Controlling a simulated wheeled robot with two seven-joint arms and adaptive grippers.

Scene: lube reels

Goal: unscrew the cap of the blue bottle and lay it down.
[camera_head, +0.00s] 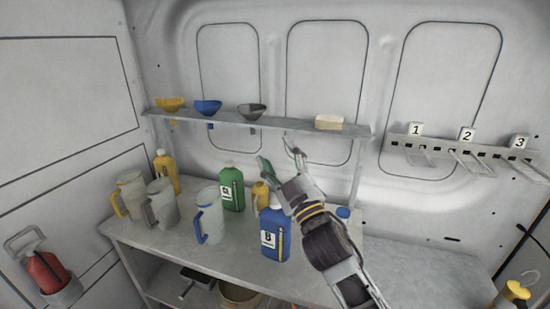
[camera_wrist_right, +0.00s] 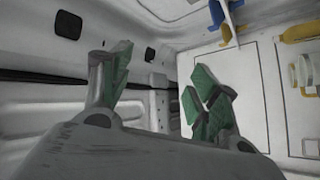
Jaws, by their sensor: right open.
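The blue bottle (camera_head: 272,241), with a white label marked B, stands upright on the bench, left of my right forearm. Its neck is small and partly behind my gripper, so I cannot tell details of the top. A small blue cap (camera_head: 343,212) lies on the bench to the right of my right arm, apart from the bottle. My right gripper (camera_head: 281,160) is raised above and behind the bottle, below the shelf. In the right wrist view its green-padded fingers (camera_wrist_right: 158,95) are spread with nothing between them. My left gripper is not in view.
A green bottle (camera_head: 231,188), yellow bottles (camera_head: 166,171) and clear jugs (camera_head: 208,217) stand left on the bench. A shelf (camera_head: 290,123) holds funnels (camera_head: 207,107) and a pale block (camera_head: 329,122). Numbered hooks (camera_head: 467,153) are at right. The bench's right part is clear.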

